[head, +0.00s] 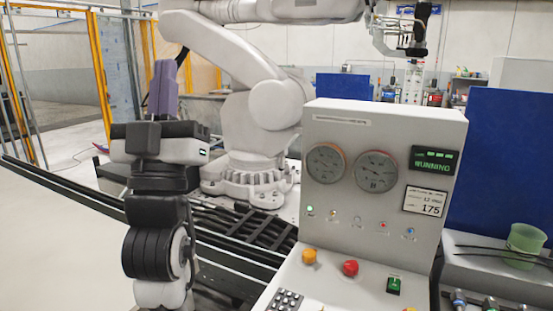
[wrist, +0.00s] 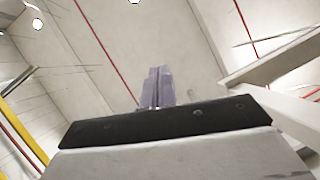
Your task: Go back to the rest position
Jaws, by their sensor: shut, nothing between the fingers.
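My gripper (head: 164,86) points straight up at the left of the head view. Its two purple-grey fingers are together, with nothing between them. In the wrist view the closed fingers (wrist: 157,86) rise above the dark gripper body, against the ceiling.
A grey control panel (head: 385,125) with gauges, buttons and a "RUNNING" display stands at the right. A green cup (head: 524,243) sits far right. Open floor lies at left.

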